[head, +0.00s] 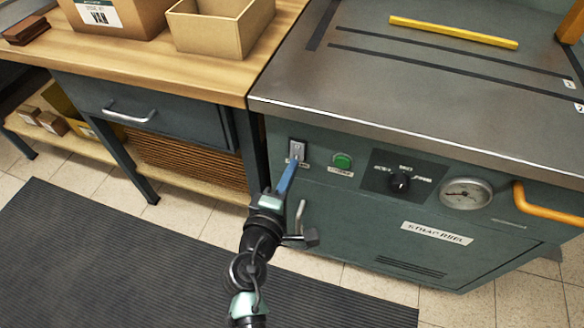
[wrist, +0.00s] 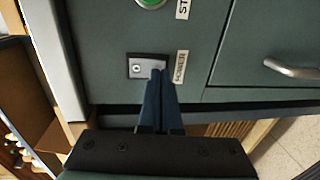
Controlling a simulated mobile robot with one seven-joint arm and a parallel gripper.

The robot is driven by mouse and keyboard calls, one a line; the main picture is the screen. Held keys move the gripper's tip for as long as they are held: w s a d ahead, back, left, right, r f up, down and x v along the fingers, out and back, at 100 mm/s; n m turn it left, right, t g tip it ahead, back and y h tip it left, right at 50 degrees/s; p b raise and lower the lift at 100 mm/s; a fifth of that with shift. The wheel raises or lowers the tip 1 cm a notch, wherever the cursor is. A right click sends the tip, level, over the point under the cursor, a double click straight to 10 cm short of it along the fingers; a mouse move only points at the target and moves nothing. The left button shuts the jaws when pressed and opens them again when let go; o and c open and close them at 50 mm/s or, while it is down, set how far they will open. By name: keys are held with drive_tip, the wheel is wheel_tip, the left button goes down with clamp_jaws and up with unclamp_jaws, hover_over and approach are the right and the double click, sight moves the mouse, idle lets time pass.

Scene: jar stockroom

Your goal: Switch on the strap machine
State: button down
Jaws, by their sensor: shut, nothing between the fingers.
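The strap machine (head: 330,205) is a grey-green cabinet with a steel top, on the right in the head view. Its power switch (head: 298,149) is a small pale rocker in a dark frame at the front panel's upper left. In the wrist view the switch (wrist: 135,69) sits beside a POWER label (wrist: 180,66). My gripper (head: 291,166) is shut and empty, with its blue fingertips at the switch. In the wrist view the fingertips (wrist: 158,76) cover one end of the rocker; I cannot tell whether they touch it.
A green button (head: 343,161), a dark rotary knob (head: 401,181), a gauge (head: 467,194) and an orange handle (head: 545,200) lie to the right on the panel. A wooden workbench (head: 215,75) with boxes adjoins at left. A dark ribbed mat (head: 130,260) covers the floor in front.

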drive_tip(key=shift+w+d, duration=0.15)
drive_tip(key=shift+w, duration=0.4)
drive_tip(key=shift+f, duration=0.15)
drive_tip(key=shift+w+b, duration=0.15)
drive_tip(key=shift+b, duration=0.8)
